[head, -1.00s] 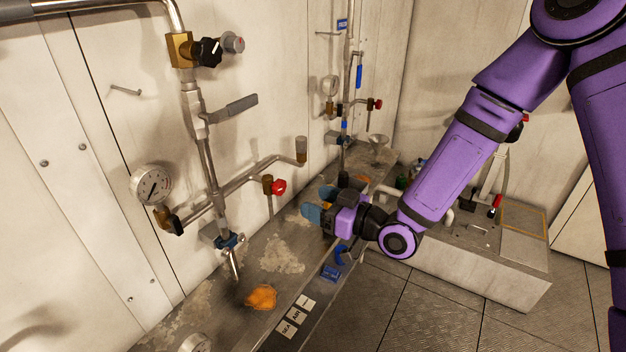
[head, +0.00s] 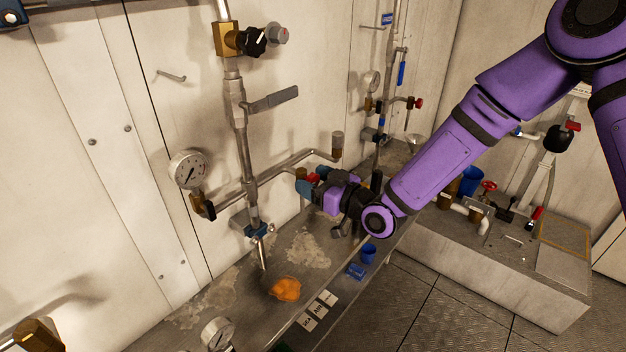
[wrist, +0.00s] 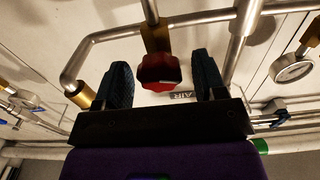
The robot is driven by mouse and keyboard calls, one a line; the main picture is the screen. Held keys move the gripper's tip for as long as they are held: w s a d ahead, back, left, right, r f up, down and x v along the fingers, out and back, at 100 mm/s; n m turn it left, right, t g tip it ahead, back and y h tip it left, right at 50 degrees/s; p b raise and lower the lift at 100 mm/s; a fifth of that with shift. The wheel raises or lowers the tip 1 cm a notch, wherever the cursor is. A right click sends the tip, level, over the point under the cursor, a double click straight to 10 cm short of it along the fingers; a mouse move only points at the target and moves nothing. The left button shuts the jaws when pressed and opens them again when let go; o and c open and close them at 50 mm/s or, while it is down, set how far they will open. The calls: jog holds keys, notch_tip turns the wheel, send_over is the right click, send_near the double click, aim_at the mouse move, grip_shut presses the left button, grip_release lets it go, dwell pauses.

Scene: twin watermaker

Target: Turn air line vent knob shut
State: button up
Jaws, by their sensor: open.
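The red vent knob (wrist: 160,71) sits on a brass fitting (wrist: 155,35) below the air line pipe, with a small "AIR" label (wrist: 184,95) behind it. In the wrist view the knob lies between the two blue fingers of my gripper (wrist: 165,82), with a gap on each side. My gripper is open and does not appear to touch the knob. In the head view my gripper (head: 306,183) is beside the pipe near the wall, and only a bit of the red knob (head: 313,178) shows; my gripper hides the rest.
A pressure gauge (head: 188,169) and a grey lever handle (head: 273,99) are on the pipework to the left. Below is a ledge with an orange cloth (head: 285,289), a blue cup (head: 369,253) and white label cards (head: 316,309). A second pipe stand (head: 389,75) stands behind.

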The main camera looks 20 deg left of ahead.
jog(key=shift+w+a, duration=0.1)
jog(key=shift+a, duration=0.15)
jog(key=c, duration=0.9)
jog(key=shift+m, duration=1.6)
jog(key=o, duration=0.9)
jog(key=v, duration=1.1)
